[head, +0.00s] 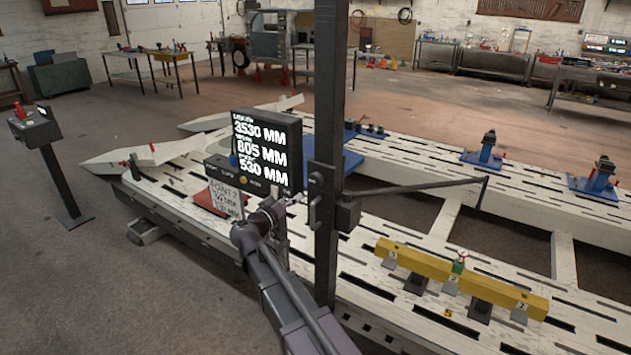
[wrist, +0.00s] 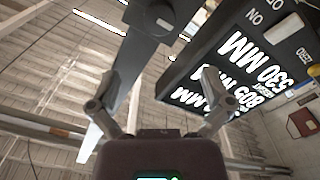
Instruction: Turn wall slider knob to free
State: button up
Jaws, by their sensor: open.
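A tall dark post (head: 331,90) stands in the middle of the head view, with a slider block (head: 325,178) around it. A small dark lever or knob (head: 314,207) is on the block's left side; its setting is too small to read. In the wrist view a grey bar (wrist: 143,55) runs down from the top, with a round dark knob-like part (wrist: 160,18) on it; I cannot tell for sure that it is the same knob. In the head view my gripper (head: 283,205) is left of the post.
A black display (head: 267,150) reading 3530, 805 and 530 mm stands close to the gripper, on the right in the wrist view (wrist: 235,75). A thin arm (head: 420,187) reaches right from the post. A yellow beam (head: 460,280) lies on the white slotted bench (head: 385,245).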

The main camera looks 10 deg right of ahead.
aim_at(314, 181)
jog(key=x, duration=1.3)
jog(key=shift+w+d, duration=0.1)
jog(key=c, duration=1.1)
